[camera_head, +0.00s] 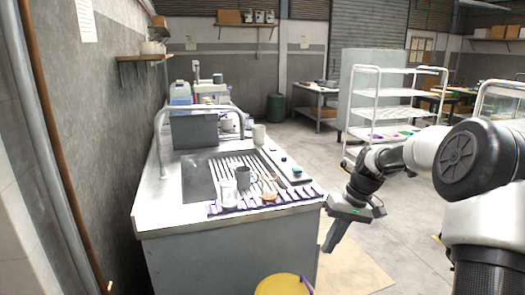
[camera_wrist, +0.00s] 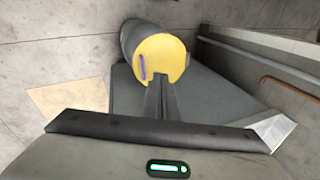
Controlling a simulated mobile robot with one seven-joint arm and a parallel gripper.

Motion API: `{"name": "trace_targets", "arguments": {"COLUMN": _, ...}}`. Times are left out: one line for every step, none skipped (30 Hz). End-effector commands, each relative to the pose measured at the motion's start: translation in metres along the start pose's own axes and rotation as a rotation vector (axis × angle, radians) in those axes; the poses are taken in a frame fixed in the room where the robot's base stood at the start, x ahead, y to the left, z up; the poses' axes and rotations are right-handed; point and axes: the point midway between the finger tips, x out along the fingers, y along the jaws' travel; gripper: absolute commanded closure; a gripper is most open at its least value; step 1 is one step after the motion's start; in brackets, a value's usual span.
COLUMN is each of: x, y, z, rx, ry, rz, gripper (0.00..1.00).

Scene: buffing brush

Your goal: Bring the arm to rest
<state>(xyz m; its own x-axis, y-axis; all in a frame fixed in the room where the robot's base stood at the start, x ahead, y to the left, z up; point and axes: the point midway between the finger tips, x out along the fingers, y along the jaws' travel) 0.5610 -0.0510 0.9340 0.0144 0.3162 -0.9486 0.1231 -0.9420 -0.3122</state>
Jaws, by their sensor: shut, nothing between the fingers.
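My gripper (camera_head: 330,248) hangs from my arm at the right of the head view, past the right end of the sink counter, fingers pointing down. In the wrist view my gripper (camera_wrist: 160,82) is shut, its two fingers together with nothing between them. A round bin (camera_head: 281,286) with a yellow top or inside stands on the floor at the counter's front, cut off by the lower edge of the head view. The bin also shows beyond the fingertips in the wrist view (camera_wrist: 172,58). A thin purple item (camera_wrist: 142,67) is in or on it.
The sink counter (camera_head: 160,215) holds a mug (camera_head: 243,178), a glass jar (camera_head: 229,194) and several small items near its right edge. A white shelf trolley (camera_head: 388,93) stands behind my arm. A tan floor patch (camera_head: 358,272) and open floor lie right of the counter.

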Motion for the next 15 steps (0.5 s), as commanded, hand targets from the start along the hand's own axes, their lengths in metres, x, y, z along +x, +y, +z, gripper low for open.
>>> {"name": "trace_targets", "arguments": {"x": -0.018, "y": -0.017, "z": 0.012, "rx": -0.021, "ry": 0.005, "rz": 0.065, "gripper": 1.0}}
{"name": "trace_targets", "arguments": {"x": -0.027, "y": -0.025, "z": 0.019, "rx": -0.027, "ry": 0.009, "rz": 0.098, "gripper": 1.0}}
{"name": "trace_targets", "arguments": {"x": -0.038, "y": -0.035, "z": 0.03, "rx": -0.033, "ry": 0.017, "rz": 0.14, "gripper": 1.0}}
{"name": "trace_targets", "arguments": {"x": -0.046, "y": -0.042, "z": 0.038, "rx": -0.038, "ry": 0.025, "rz": 0.171, "gripper": 1.0}}
{"name": "trace_targets", "arguments": {"x": -0.054, "y": -0.049, "z": 0.047, "rx": -0.04, "ry": 0.034, "rz": 0.199, "gripper": 1.0}}
{"name": "trace_targets", "arguments": {"x": -0.065, "y": -0.057, "z": 0.059, "rx": -0.043, "ry": 0.049, "rz": 0.235, "gripper": 1.0}}
{"name": "trace_targets", "arguments": {"x": -0.073, "y": -0.063, "z": 0.068, "rx": -0.044, "ry": 0.063, "rz": 0.259, "gripper": 1.0}}
{"name": "trace_targets", "arguments": {"x": -0.081, "y": -0.069, "z": 0.078, "rx": -0.044, "ry": 0.077, "rz": 0.282, "gripper": 1.0}}
{"name": "trace_targets", "arguments": {"x": -0.09, "y": -0.077, "z": 0.091, "rx": -0.045, "ry": 0.099, "rz": 0.31, "gripper": 1.0}}
{"name": "trace_targets", "arguments": {"x": -0.097, "y": -0.081, "z": 0.101, "rx": -0.044, "ry": 0.116, "rz": 0.33, "gripper": 1.0}}
{"name": "trace_targets", "arguments": {"x": -0.104, "y": -0.086, "z": 0.112, "rx": -0.043, "ry": 0.134, "rz": 0.347, "gripper": 1.0}}
{"name": "trace_targets", "arguments": {"x": -0.112, "y": -0.092, "z": 0.126, "rx": -0.042, "ry": 0.16, "rz": 0.367, "gripper": 1.0}}
{"name": "trace_targets", "arguments": {"x": -0.117, "y": -0.096, "z": 0.137, "rx": -0.039, "ry": 0.182, "rz": 0.379, "gripper": 1.0}}
{"name": "trace_targets", "arguments": {"x": -0.121, "y": -0.1, "z": 0.148, "rx": -0.038, "ry": 0.203, "rz": 0.389, "gripper": 1.0}}
{"name": "trace_targets", "arguments": {"x": -0.126, "y": -0.105, "z": 0.162, "rx": -0.034, "ry": 0.23, "rz": 0.398, "gripper": 1.0}}
